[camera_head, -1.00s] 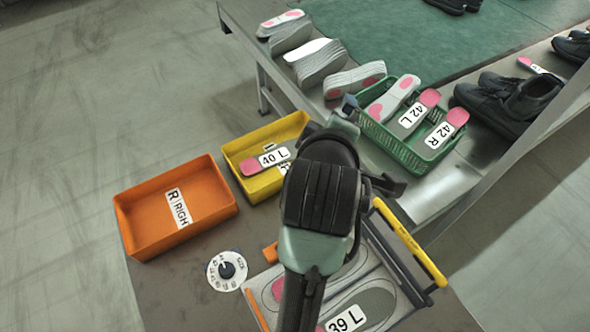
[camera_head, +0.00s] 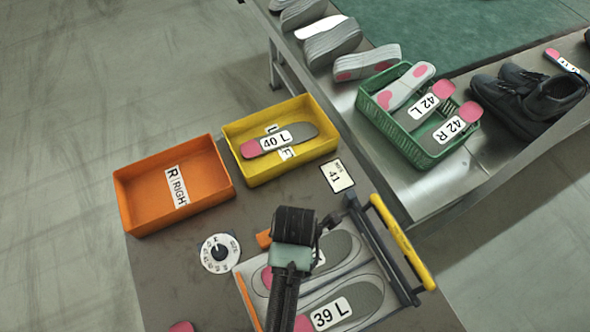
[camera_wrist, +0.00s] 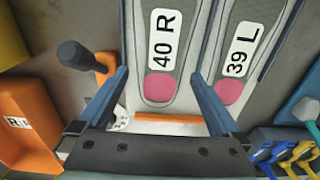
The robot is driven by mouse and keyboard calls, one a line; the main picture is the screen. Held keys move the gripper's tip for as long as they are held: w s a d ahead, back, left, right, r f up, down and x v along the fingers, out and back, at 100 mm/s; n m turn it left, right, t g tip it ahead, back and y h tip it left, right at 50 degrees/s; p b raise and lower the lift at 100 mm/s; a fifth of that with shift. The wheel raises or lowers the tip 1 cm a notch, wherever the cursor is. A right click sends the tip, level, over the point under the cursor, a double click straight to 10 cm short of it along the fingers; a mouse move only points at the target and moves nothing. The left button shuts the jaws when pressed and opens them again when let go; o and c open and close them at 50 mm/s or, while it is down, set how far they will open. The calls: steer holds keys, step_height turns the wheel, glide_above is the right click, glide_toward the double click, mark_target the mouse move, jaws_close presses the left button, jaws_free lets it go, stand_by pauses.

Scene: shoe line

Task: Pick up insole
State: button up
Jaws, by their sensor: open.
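My gripper (camera_wrist: 160,74) is open and empty in the wrist view, its two blue fingers on either side of the pink heel of the 40 R insole (camera_wrist: 162,86). I cannot tell its height above it. The 39 L insole (camera_wrist: 239,55) lies to the right, outside the fingers. Both lie in a grey fixture with foot outlines. In the head view, the 39 L insole (camera_head: 352,304) shows in front, and the 40 R insole (camera_head: 338,247) is partly hidden by my arm. The 40 L insole (camera_head: 288,139) lies in the yellow tray (camera_head: 325,163).
An empty orange tray (camera_head: 140,205) marked R RIGHT stands left of the yellow one. A size dial (camera_head: 220,254) and a size 41 card (camera_head: 337,176) lie on the table. A yellow-handled bar (camera_head: 402,242) edges the fixture. A green basket (camera_head: 432,160) holds insoles, beside black shoes (camera_head: 530,100).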

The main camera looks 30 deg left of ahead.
steer(key=shift+s+d+f, duration=0.1)
steer(key=shift+f, duration=1.4)
steer(key=shift+s+d+f, duration=0.1)
steer(key=shift+f, duration=1.35)
steer(key=shift+w+r, duration=0.1)
steer(key=c, duration=1.2)
